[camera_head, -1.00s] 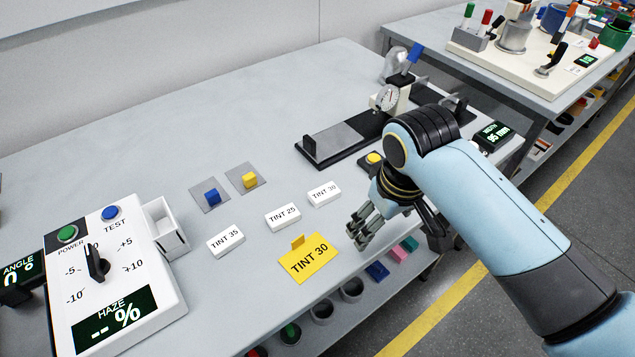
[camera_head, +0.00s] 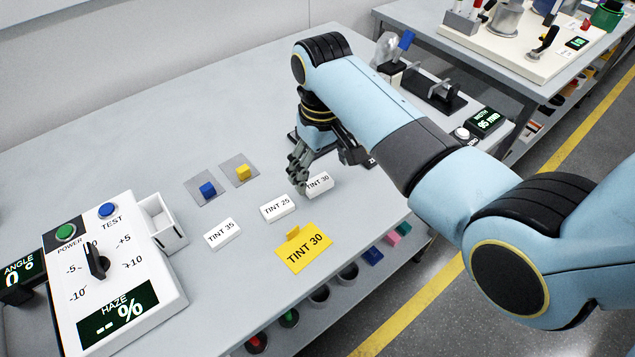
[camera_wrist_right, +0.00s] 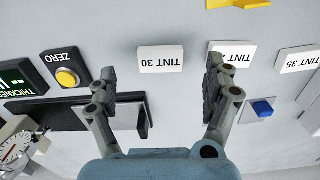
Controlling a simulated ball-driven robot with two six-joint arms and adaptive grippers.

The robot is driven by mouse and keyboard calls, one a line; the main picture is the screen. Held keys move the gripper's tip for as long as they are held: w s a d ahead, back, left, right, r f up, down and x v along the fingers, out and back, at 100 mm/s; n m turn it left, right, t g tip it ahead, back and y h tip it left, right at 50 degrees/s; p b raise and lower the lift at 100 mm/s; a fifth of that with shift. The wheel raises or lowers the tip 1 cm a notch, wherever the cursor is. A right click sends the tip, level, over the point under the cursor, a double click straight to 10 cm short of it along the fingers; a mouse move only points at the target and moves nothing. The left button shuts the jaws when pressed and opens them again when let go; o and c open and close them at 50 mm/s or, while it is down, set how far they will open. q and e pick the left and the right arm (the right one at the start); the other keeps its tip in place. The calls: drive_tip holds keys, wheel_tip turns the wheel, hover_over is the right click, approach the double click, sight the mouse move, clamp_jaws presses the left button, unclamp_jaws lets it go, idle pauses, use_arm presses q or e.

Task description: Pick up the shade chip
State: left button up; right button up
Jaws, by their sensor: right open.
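Three white blocks stand in a row on the bench, labelled TINT 35 (camera_head: 222,233), TINT 25 (camera_head: 278,207) and TINT 30 (camera_head: 320,184). A yellow card (camera_head: 303,249) in front of them also reads TINT 30. My right gripper (camera_head: 299,178) is open and empty, close by the white TINT 30 block and partly overlapping it in the head view. In the right wrist view the TINT 30 block (camera_wrist_right: 160,60) lies beyond the gap between the open fingers (camera_wrist_right: 157,85); one finger partly covers the TINT 25 block (camera_wrist_right: 234,55). My left gripper is out of view.
Blue (camera_head: 207,189) and yellow (camera_head: 243,172) knobs stand on grey plates behind the blocks. A haze meter (camera_head: 115,270) with a white holder (camera_head: 160,222) stands at left. A gauge rig (camera_head: 425,90) stands behind my right arm. The bench's front edge is near the yellow card.

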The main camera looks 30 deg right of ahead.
sight(319, 184)
drive_tip(key=f, duration=0.4)
drive_tip(key=shift+w+f, duration=0.2)
drive_tip(key=shift+f, duration=0.2)
drive_tip(key=c, duration=1.2)
drive_tip(key=shift+r, duration=0.2)
drive_tip(key=shift+r, duration=0.25)
wheel_tip(319, 184, up, 3)
drive_tip(key=shift+w+f, duration=0.1)
drive_tip(key=shift+s+d+r, duration=1)
drive_tip(key=shift+s+r, duration=0.25)
drive_tip(key=shift+s, duration=0.45)
drive_tip(key=shift+s+d+r, duration=0.95)
drive_tip(key=shift+s+r, duration=0.25)
drive_tip(key=shift+s, duration=0.5)
drive_tip(key=shift+s+d+r, duration=1)
drive_tip(key=shift+s+r, duration=0.25)
drive_tip(key=shift+s, duration=0.45)
